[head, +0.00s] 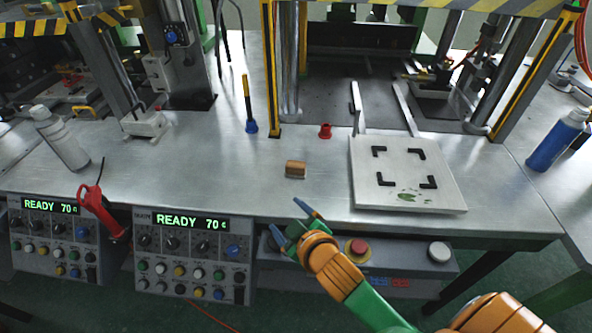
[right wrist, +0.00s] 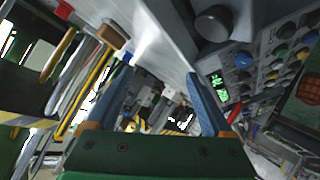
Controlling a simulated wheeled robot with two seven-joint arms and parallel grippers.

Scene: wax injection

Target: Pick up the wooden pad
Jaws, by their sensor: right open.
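The wooden pad (head: 295,169), a small brown block, lies on the metal table near the middle of the head view. It also shows in the right wrist view (right wrist: 112,36) at the upper left, beyond one fingertip. My right gripper (head: 285,217) is open and empty, at the table's front edge, below and in front of the pad and not touching it. Its two blue-grey fingers stand apart in the right wrist view (right wrist: 157,73). My left gripper is not in view.
A white plate with black corner marks (head: 408,195) lies right of the pad. Control boxes (head: 193,255) and a red button (head: 357,249) line the front. The table around the pad is clear.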

